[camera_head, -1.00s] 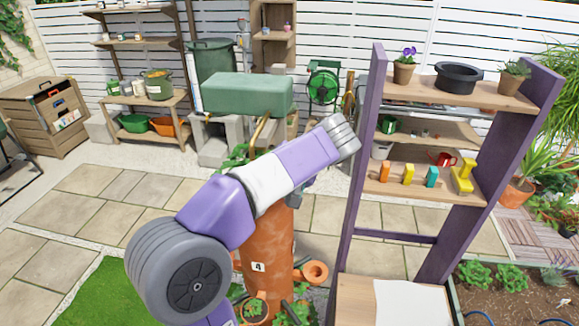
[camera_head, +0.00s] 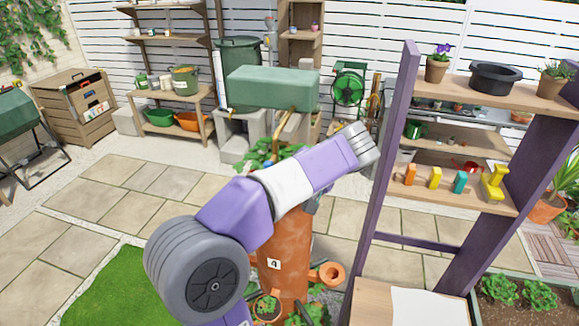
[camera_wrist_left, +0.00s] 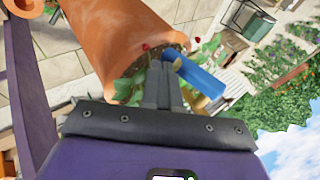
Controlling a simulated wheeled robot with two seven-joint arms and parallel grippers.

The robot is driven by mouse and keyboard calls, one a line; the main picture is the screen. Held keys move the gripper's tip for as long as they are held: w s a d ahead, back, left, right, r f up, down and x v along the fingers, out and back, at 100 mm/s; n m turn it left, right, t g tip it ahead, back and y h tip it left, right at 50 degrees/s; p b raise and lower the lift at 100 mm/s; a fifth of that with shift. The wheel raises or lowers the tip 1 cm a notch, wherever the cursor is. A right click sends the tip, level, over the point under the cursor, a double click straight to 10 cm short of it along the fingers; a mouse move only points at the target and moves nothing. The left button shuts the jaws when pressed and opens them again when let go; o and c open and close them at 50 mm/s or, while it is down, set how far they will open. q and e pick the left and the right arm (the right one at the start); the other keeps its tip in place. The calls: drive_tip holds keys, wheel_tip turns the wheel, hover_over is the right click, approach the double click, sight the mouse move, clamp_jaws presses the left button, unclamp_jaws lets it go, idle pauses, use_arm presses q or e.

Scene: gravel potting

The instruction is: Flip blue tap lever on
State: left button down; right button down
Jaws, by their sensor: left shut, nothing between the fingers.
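In the left wrist view, my left gripper (camera_wrist_left: 160,78) is shut and empty, its fingers pointing toward the top of the picture. A blue bar (camera_wrist_left: 200,78), which looks like the blue tap lever, lies slanted just right of the fingertips. One end is close beside them; I cannot tell whether they touch. The tap body is not clear. In the head view, my purple and white arm (camera_head: 292,187) crosses the middle, and I cannot make out the gripper or the lever there. My right gripper is not in view.
A tall terracotta planter (camera_head: 283,255) with side pockets stands behind my arm; it fills the wrist view's upper left (camera_wrist_left: 110,40). A purple-framed shelf (camera_head: 470,198) stands close on the right. A green tank (camera_head: 272,88) sits on blocks behind. Paving at left is clear.

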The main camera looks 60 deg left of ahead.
use_arm(q)
drive_tip(key=shift+r+p, duration=0.5)
drive_tip(key=shift+r, duration=0.2)
drive_tip(key=shift+w+d, duration=0.1)
drive_tip(key=w+d+r, duration=0.1)
drive_tip(key=w+d, duration=0.2)
drive_tip(key=d, duration=0.2)
drive_tip(key=w+d+r+p, duration=0.1)
drive_tip(key=w+d+r, duration=0.1)
drive_tip(key=d, duration=0.4)
drive_tip(key=shift+w+d+r, duration=0.25)
drive_tip(key=shift+w, duration=0.5)
